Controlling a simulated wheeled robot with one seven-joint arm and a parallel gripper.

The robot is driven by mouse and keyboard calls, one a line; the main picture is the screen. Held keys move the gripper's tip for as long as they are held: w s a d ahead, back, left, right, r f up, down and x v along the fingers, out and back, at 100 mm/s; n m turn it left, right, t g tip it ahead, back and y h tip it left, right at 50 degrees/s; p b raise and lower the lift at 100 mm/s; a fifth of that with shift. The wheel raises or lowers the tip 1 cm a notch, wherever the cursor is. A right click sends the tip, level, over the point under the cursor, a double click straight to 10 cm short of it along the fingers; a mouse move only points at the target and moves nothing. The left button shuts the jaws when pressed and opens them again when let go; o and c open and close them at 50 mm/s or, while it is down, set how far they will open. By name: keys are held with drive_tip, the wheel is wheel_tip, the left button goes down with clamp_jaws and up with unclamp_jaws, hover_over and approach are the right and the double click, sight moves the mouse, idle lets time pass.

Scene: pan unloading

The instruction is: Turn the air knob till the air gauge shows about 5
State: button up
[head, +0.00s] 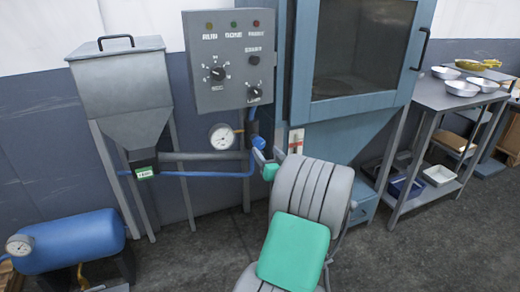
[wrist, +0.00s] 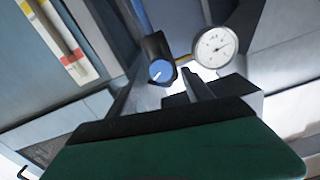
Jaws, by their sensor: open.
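The blue air knob (head: 258,142) sits on the pipework below the control box. In the wrist view the air knob (wrist: 161,71) is a blue disc with a white pointer mark, on a dark body. The round white air gauge (head: 222,136) is beside it; in the wrist view the gauge (wrist: 214,48) shows a dark needle, but its numbers are too small to read. My gripper (head: 268,157) is open and empty, close to the knob and below it in the head view. In the wrist view its dark fingers (wrist: 188,90) appear apart from the knob, just beyond the green gripper body.
A grey control box (head: 231,95) with knobs hangs above. A grey hopper (head: 120,90) stands left, an oven-like cabinet (head: 300,75) right. A blue tank (head: 70,242) with another gauge (head: 18,245) is lower left. A metal table (head: 435,97) with bowls stands far right.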

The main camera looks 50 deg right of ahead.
sight(260, 145)
drive_tip(key=x, duration=0.6)
drive_tip(key=shift+a, duration=0.1)
drive_tip(key=shift+c, duration=0.6)
clamp_jaws()
